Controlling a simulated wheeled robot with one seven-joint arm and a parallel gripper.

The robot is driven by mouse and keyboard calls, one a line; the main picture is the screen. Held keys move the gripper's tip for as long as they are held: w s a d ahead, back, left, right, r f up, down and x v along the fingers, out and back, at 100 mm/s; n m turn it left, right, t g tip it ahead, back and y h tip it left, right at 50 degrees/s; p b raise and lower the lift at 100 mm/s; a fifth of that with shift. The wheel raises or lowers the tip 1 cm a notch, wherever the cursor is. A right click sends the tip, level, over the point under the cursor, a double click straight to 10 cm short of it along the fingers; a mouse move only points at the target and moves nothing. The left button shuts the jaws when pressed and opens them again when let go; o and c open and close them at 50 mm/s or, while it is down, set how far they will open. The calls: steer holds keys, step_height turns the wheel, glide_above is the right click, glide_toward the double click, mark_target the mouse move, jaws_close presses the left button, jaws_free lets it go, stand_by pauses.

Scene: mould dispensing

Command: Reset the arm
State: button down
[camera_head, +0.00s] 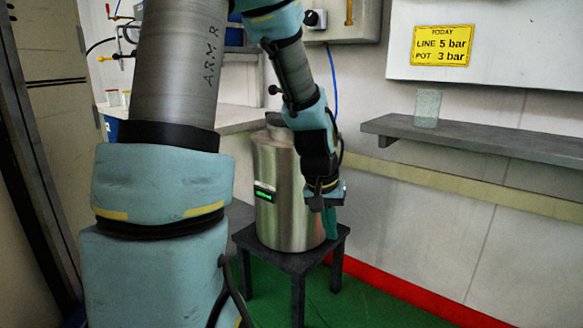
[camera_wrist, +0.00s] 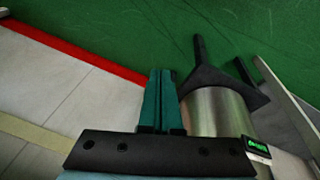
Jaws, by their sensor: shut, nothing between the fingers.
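My arm reaches from the left foreground across the middle of the head view. My gripper (camera_head: 331,236) points down in front of the right side of a metal pot (camera_head: 283,215). In the wrist view my gripper (camera_wrist: 163,72) shows two teal fingers close together, shut with nothing between them. The pot (camera_wrist: 218,112) is just to the right of the fingers there, with a small green display (camera_wrist: 257,147) on it. I cannot tell whether the fingers touch the pot. Part of the pot's top is hidden behind my arm in the head view.
The pot stands on a dark stool (camera_head: 297,262) on a green floor (camera_head: 350,305). A grey wall shelf (camera_head: 480,139) at right holds a clear cup (camera_head: 427,108). A yellow sign (camera_head: 442,46) reads line 5 bar, pot 3 bar. A counter (camera_head: 235,118) stands behind my arm.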

steer(key=s+a+r+n+y, duration=0.1)
steer(key=s+a, duration=0.2)
steer(key=a, duration=0.5)
steer(key=s+a+r+n+y, duration=0.1)
steer(key=s+a+n, duration=0.15)
steer(key=a, duration=0.45)
step_height(320, 180, up, 31)
steer(key=a+p, duration=0.1)
steer(key=p, duration=3)
steer(key=shift+s+f+m, duration=0.15)
steer(key=shift+s+m, duration=0.15)
steer(key=shift+m, duration=0.05)
